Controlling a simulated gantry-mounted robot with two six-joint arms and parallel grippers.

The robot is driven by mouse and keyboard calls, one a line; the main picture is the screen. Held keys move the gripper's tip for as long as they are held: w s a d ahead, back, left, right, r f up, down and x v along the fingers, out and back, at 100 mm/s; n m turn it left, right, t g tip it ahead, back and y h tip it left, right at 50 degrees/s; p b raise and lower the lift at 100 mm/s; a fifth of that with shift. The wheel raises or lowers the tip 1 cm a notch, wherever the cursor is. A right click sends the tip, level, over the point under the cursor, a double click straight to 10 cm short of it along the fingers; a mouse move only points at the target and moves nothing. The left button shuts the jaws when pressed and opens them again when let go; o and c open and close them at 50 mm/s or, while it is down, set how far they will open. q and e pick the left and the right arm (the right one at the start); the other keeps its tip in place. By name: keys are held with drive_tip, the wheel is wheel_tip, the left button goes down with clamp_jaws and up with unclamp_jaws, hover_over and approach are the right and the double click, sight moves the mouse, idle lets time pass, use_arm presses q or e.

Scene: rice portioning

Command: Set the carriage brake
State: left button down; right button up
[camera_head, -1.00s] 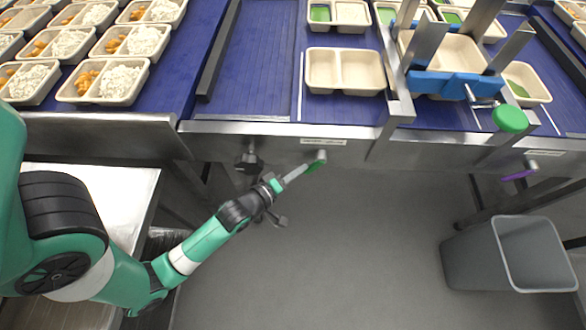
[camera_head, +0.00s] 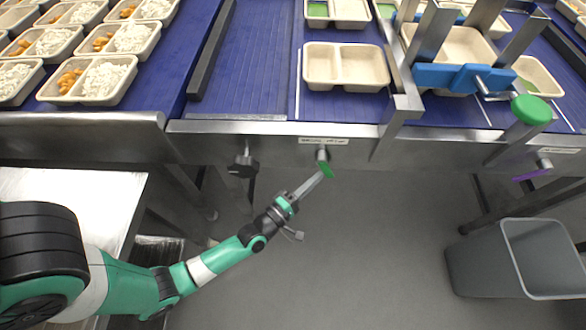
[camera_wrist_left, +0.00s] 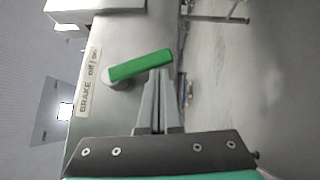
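The brake lever (camera_head: 327,168) is a short green handle on a round grey pivot on the front metal rail. It hangs down, tilted slightly to the right. It also shows in the left wrist view (camera_wrist_left: 142,65), beside a label (camera_wrist_left: 89,82) reading "BRAKE off/on". My left gripper (camera_head: 318,180) is at the lever's lower left side. In the left wrist view its fingers (camera_wrist_left: 160,78) are together, with nothing between them, and their tips are at the handle's side, seemingly touching it. The carriage (camera_head: 398,115) is a metal frame with a blue clamp and a round green knob (camera_head: 532,109). My right gripper is out of view.
A black knob (camera_head: 243,164) sits on the rail left of the lever, and a purple handle (camera_head: 532,175) to the right. An empty two-part tray (camera_head: 306,72) is on the blue belt above. A grey bin (camera_head: 480,268) stands lower right. The floor between is clear.

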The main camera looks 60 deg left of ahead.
use_arm(q)
drive_tip(key=shift+w+d, duration=0.25)
drive_tip(key=shift+w, duration=0.3)
idle(0.4)
drive_tip(key=p+v, duration=0.2)
drive_tip(key=v, duration=0.9)
drive_tip(key=shift+s+f+p, duration=0.15)
drive_tip(key=shift+s+p, duration=0.15)
drive_tip(key=shift+p, duration=0.1)
drive_tip(key=shift+d, duration=0.1)
